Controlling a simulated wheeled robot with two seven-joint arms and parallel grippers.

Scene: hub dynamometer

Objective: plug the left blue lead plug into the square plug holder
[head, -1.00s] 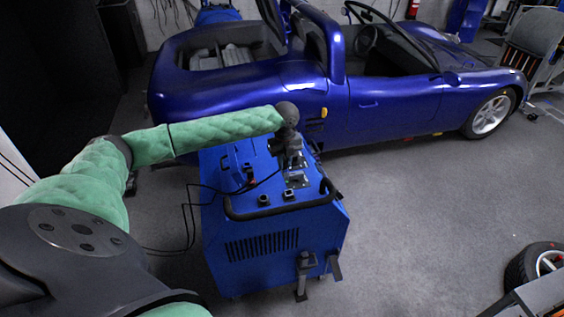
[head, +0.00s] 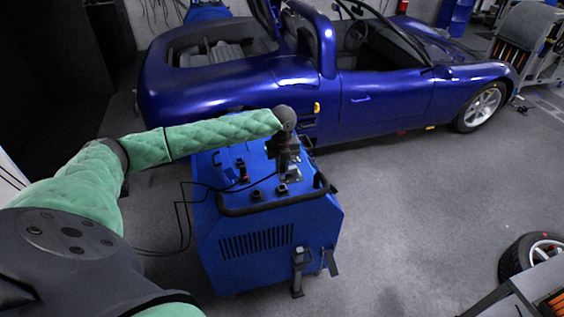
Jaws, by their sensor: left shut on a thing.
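My left gripper (head: 284,167) is shut above the top of the blue cabinet, pointing down. The left blue lead plug in its jaws is hidden by the dark gripper and too small to make out. A thin black lead runs from the gripper to the left across the cabinet top. Two small black holders stand near the cabinet's front rim. The one I take for the square plug holder (head: 281,189) is just below the gripper; a second holder (head: 257,195) is to its left. Their exact shapes are hard to tell. My right gripper is out of view.
The blue cabinet (head: 270,265) has a black handle bar (head: 265,207) along its front top edge. A red-and-black part (head: 243,173) stands on its top at left. A blue car (head: 370,100) is close behind.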

